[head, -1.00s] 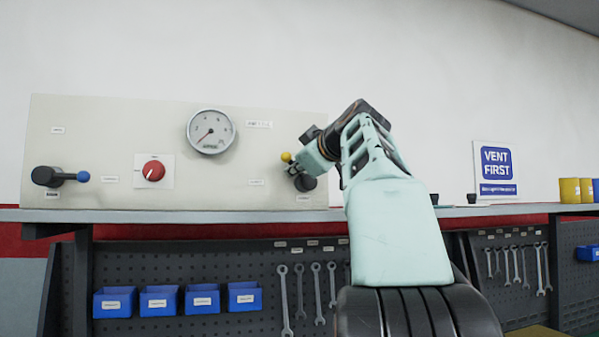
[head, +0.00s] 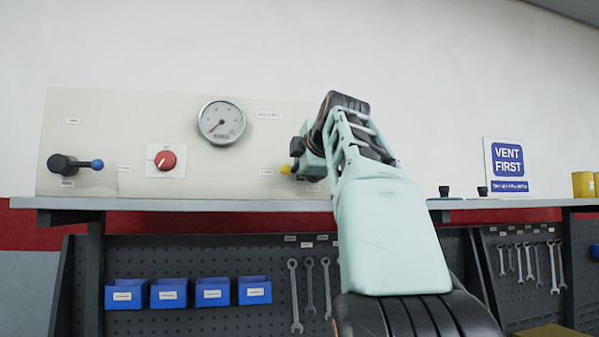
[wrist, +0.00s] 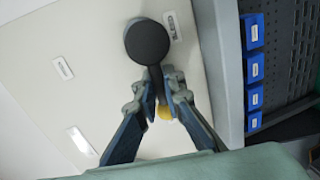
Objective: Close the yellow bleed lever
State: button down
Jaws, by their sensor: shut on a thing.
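The yellow bleed lever has a round black hub (wrist: 147,41) and a dark handle ending in a yellow knob (wrist: 165,113). In the wrist view, my gripper (wrist: 160,82) is shut on the handle between hub and knob, one finger on each side. In the head view, the yellow knob (head: 286,169) shows just left of my gripper at the right part of the beige panel (head: 130,120). The handle looks about level there, pointing left. My gripper and wrist hide most of the hub and handle in the head view.
A blue-knobbed lever (head: 97,164) points right at the panel's left. A red dial (head: 165,160) and a pressure gauge (head: 221,122) sit between. A grey shelf (head: 200,204) runs below, over blue bins (head: 254,290) and hanging wrenches. A "VENT FIRST" sign (head: 507,160) stands right.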

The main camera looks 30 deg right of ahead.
jog(key=shift+f, duration=0.2)
dwell(0.4)
jog(key=c, duration=2)
grip_release()
jog(key=shift+s+r, duration=0.1)
jog(key=v, duration=0.7)
jog(key=shift+s+a, duration=0.1)
jog(key=shift+a, duration=0.05)
